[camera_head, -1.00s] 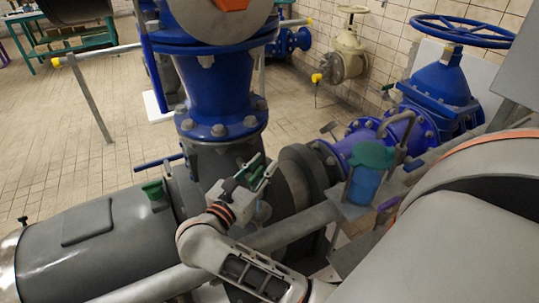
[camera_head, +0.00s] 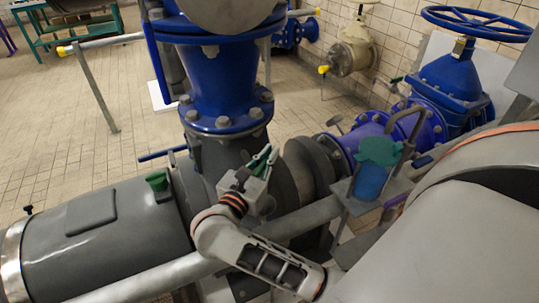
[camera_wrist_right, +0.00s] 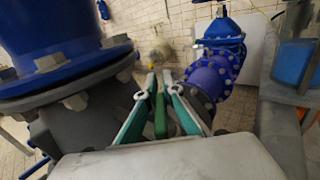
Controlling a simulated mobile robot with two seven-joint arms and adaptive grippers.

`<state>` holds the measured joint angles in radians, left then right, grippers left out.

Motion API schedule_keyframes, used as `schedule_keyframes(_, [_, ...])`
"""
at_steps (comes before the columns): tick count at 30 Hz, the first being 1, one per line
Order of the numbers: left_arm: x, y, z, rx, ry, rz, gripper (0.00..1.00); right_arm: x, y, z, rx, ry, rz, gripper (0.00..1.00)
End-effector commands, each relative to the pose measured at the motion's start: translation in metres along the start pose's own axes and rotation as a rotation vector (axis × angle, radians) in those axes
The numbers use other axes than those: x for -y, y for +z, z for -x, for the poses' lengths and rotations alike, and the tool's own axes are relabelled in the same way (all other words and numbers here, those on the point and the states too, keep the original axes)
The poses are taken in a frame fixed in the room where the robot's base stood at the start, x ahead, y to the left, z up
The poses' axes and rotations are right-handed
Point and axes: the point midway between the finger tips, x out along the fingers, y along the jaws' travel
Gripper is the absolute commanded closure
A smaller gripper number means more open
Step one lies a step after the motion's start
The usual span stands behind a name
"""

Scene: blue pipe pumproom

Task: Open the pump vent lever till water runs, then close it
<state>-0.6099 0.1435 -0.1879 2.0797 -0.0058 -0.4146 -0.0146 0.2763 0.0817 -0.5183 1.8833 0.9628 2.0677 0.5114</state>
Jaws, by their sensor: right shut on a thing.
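My right gripper (camera_head: 267,159) is beside the dark grey pump body (camera_head: 222,158), just below the blue vertical pipe. In the right wrist view its green-padded fingers (camera_wrist_right: 160,88) close around a narrow dark green piece (camera_wrist_right: 160,115), which appears to be the vent lever. The fingers hide most of it, so its angle is unclear. No running water shows. A blue cup (camera_head: 370,182) with a green top (camera_head: 379,151) stands on a bracket to the right of the gripper. My left gripper is out of view.
A grey rail (camera_head: 300,219) crosses in front of the pump. Blue flanged pipes (camera_head: 365,140) and a valve with a blue handwheel (camera_head: 478,22) stand at right. Tiled floor is open at left.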

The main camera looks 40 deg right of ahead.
Motion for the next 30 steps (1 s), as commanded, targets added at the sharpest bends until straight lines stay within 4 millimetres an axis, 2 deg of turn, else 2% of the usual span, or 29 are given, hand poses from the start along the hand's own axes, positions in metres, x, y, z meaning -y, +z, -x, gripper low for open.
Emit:
schedule_keyframes(10, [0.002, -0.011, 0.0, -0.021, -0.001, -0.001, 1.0, -0.001, 0.0, 0.0, 0.001, 0.029, 0.001, 1.0])
schedule_keyframes(12, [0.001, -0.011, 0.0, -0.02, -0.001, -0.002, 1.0, -0.001, 0.0, 0.0, 0.001, 0.028, 0.001, 0.78])
schedule_keyframes(13, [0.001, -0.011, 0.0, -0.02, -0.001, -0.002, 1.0, -0.001, 0.0, 0.0, 0.001, 0.028, 0.001, 0.75])
schedule_keyframes(23, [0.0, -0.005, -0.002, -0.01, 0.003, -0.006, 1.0, -0.002, 0.0, 0.001, 0.0, 0.029, 0.001, 0.75])
schedule_keyframes(26, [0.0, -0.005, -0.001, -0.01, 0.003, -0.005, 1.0, -0.002, 0.0, 0.009, -0.001, 0.029, 0.001, 0.75])
schedule_keyframes(30, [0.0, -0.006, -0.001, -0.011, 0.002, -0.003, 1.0, -0.001, -0.001, 0.03, -0.004, 0.029, 0.001, 0.75])
